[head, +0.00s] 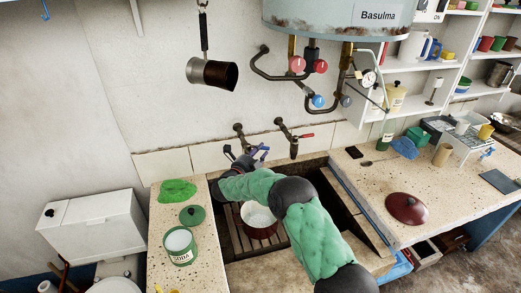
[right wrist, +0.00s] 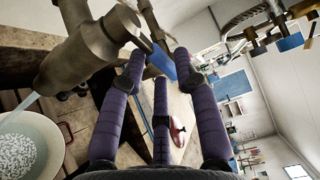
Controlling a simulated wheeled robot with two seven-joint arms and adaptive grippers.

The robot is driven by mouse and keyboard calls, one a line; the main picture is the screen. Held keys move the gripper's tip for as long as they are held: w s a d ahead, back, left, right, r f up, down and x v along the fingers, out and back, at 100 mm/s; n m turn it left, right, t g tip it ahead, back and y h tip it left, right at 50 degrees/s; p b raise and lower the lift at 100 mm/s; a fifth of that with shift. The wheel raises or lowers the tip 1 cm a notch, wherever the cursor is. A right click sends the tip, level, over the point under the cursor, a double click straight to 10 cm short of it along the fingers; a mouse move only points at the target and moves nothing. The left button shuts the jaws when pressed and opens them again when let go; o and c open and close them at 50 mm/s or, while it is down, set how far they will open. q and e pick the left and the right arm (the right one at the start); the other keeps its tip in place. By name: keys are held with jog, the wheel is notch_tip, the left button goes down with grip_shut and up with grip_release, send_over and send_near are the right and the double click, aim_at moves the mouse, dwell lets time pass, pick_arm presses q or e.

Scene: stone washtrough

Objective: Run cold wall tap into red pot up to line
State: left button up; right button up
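The red pot (head: 262,231) stands in the stone trough, partly hidden by my right arm. Its pale inside (right wrist: 42,128) shows in the right wrist view, with speckled, light water. A stream of water (right wrist: 20,108) runs from the cold wall tap (right wrist: 85,52) into it. I cannot make out the line. The tap's blue handle (head: 260,151) shows beside my right gripper (head: 238,164). In the right wrist view the blue handle (right wrist: 185,68) lies between the purple fingertips; whether they grip it is unclear. My left gripper is not in view.
A second wall tap with a red handle (head: 304,136) is just right. The water heater (head: 335,20) and its pipes hang above. A soda tin (head: 180,247) and green lid (head: 192,215) stand left of the trough; a dark red lid (head: 406,208) lies on the right counter.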

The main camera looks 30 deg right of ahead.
jog(key=v, duration=0.9)
jog(key=shift+s+a, duration=0.2)
jog(key=shift+a, duration=0.1)
